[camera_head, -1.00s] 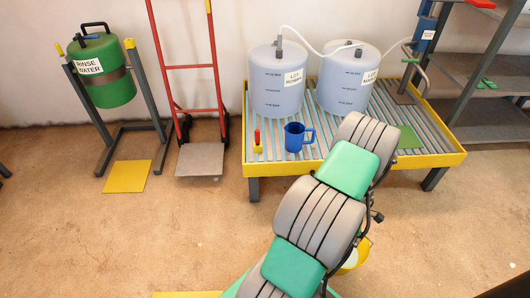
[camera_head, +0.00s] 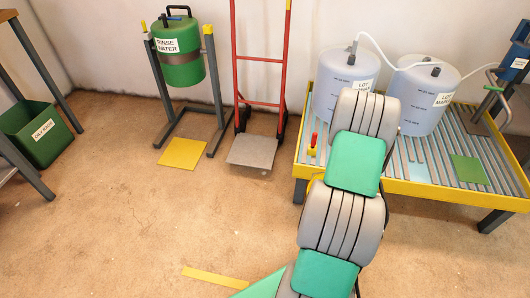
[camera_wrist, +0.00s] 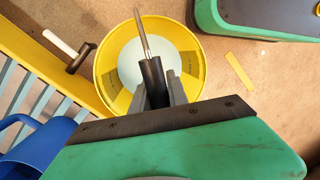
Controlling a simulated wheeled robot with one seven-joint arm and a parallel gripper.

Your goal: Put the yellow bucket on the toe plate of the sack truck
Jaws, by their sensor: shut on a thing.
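The yellow bucket (camera_wrist: 108,68) hangs below my gripper (camera_wrist: 160,92) in the wrist view, its open top facing the camera and its inside pale. My gripper is shut on the dark grip of its handle. The sack truck (camera_head: 235,60) stands upright against the back wall in the head view, with a red frame and dark wheels. Its grey toe plate (camera_head: 252,151) lies flat at floor level and is bare. My arm reaches up to the right of it, over the slatted stand.
The yellow-edged slatted stand (camera_head: 420,188) with two blue drums (camera_head: 345,82) is at right. A green rinse water drum (camera_head: 180,70) and yellow floor plate (camera_head: 183,153) are left of the truck.

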